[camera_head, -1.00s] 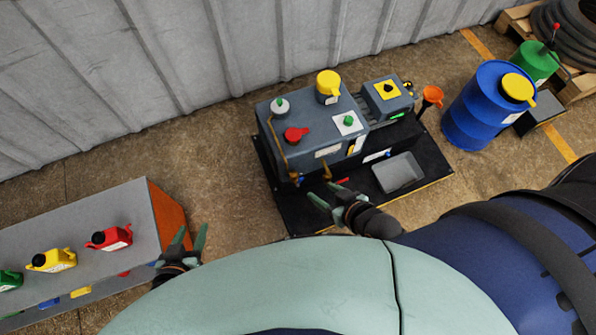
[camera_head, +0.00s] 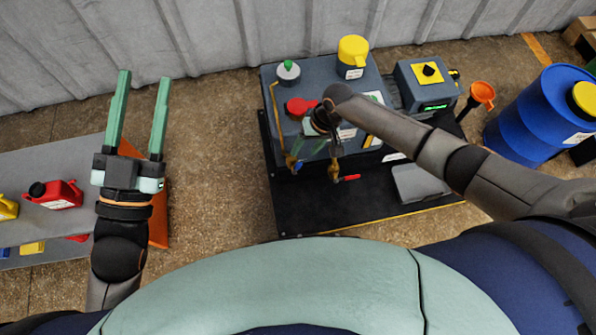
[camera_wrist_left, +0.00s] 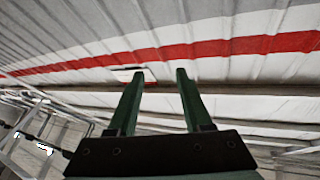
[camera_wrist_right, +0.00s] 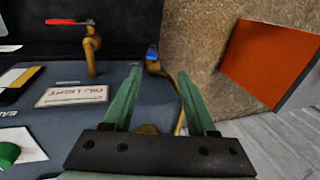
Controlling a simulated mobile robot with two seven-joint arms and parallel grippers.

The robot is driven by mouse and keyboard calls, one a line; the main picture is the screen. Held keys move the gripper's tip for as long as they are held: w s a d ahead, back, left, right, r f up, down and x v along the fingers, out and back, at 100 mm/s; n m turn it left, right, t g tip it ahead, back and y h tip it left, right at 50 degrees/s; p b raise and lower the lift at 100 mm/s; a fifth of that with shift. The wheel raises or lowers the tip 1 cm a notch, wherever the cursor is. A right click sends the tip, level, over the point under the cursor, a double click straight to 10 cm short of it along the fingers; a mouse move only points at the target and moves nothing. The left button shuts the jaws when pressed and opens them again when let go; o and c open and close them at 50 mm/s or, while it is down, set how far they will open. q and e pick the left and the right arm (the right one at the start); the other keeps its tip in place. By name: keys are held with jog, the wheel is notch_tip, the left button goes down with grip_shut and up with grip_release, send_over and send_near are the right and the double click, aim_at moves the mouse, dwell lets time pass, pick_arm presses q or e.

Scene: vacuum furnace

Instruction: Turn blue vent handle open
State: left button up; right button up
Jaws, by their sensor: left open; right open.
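The blue vent handle (camera_wrist_right: 152,53) sits on a brass valve at the edge of the grey pump unit (camera_head: 388,81). In the right wrist view it appears just beyond and between my right fingertips (camera_wrist_right: 159,72), apart from them. In the head view the handle is small and hard to make out near the unit's front left corner. My right gripper (camera_head: 306,149) is open over that corner, partly hidden by its wrist. My left gripper (camera_head: 143,77) is open and raised at the left, empty; its wrist view shows only wall and railing.
A red-handled brass valve (camera_wrist_right: 70,21) stands beside the blue one; its handle shows in the head view (camera_head: 350,178). A brass pipe (camera_head: 277,118) runs down the unit's left side. A blue drum (camera_head: 535,120) stands right; a grey bench (camera_head: 90,160) stands left.

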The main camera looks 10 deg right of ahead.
aim_at(300, 163)
pick_arm(q)
jog(key=s+r+m+t+h+b, duration=0.1)
jog(key=s+r+m+h+b, duration=0.1)
jog(key=s+r+m+h, duration=0.3)
pick_arm(e)
jog(key=b+x, duration=0.1)
jog(key=x, duration=0.2)
jog(key=d+b+x, duration=0.1)
jog(key=b+x, duration=0.1)
jog(key=x, duration=0.2)
jog(key=b+x, duration=0.2)
jog(key=x, duration=0.2)
jog(key=shift+w+d+f, duration=0.25)
jog(key=shift+w+f, duration=0.1)
jog(key=shift+a+f, duration=0.2)
jog(key=shift+f, duration=0.35)
pick_arm(q)
jog(key=f, duration=0.1)
jog(key=d+f+h, duration=0.1)
jog(key=f+h, duration=0.1)
jog(key=shift+s+d+n, duration=0.25)
jog(key=shift+n, duration=0.05)
pick_arm(e)
grip_shut()
